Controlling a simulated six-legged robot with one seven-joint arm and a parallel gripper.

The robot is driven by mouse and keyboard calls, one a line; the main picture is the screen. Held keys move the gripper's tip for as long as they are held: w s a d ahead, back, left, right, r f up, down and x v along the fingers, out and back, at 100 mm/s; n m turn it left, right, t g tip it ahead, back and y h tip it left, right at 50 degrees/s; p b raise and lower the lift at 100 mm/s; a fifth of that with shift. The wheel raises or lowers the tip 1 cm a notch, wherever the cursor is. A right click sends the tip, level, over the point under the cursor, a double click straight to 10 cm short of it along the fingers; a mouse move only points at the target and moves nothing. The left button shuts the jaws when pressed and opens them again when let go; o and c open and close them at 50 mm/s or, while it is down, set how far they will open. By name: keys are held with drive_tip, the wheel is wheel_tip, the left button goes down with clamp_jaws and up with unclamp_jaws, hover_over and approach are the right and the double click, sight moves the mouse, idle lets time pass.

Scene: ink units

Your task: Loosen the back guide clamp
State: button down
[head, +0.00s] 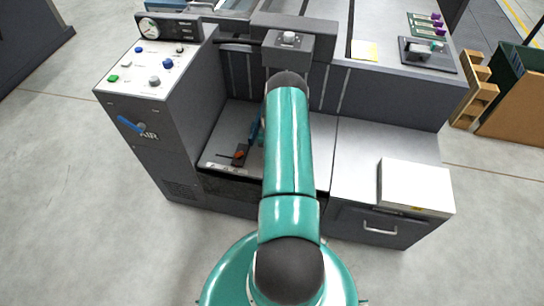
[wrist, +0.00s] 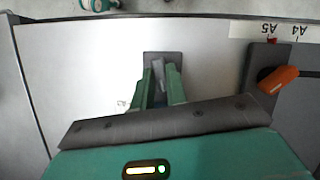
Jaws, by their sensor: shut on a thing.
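In the wrist view my gripper (wrist: 163,72) has its two green fingers shut on a narrow grey piece (wrist: 158,74). The piece stands on a dark square base (wrist: 176,57) on the pale metal bed. To the right, an orange lever (wrist: 278,79) sits on a dark clamp block (wrist: 258,98) beside a scale strip marked A5 and A4. The fingers are apart from this lever. In the head view an orange lever (head: 240,154) shows on a dark block left of my arm, which hides my gripper. No label tells which clamp is the back guide's.
A control panel (head: 150,68) with buttons and a gauge stands at the left of the machine. A white box (head: 415,185) lies on the right worktop. The floor in front is bare.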

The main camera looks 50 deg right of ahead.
drive_tip(key=n+h, duration=0.1)
drive_tip(key=n, duration=0.2)
drive_tip(key=n+g, duration=0.1)
drive_tip(key=n, duration=0.2)
drive_tip(key=shift+w+a+g+h, duration=0.1)
drive_tip(key=shift+a+g+h, duration=0.05)
drive_tip(key=shift+g+h, duration=0.2)
idle(0.4)
drive_tip(key=c, duration=1.7)
unclamp_jaws()
drive_tip(key=v, duration=1.4)
drive_tip(key=shift+a, duration=0.2)
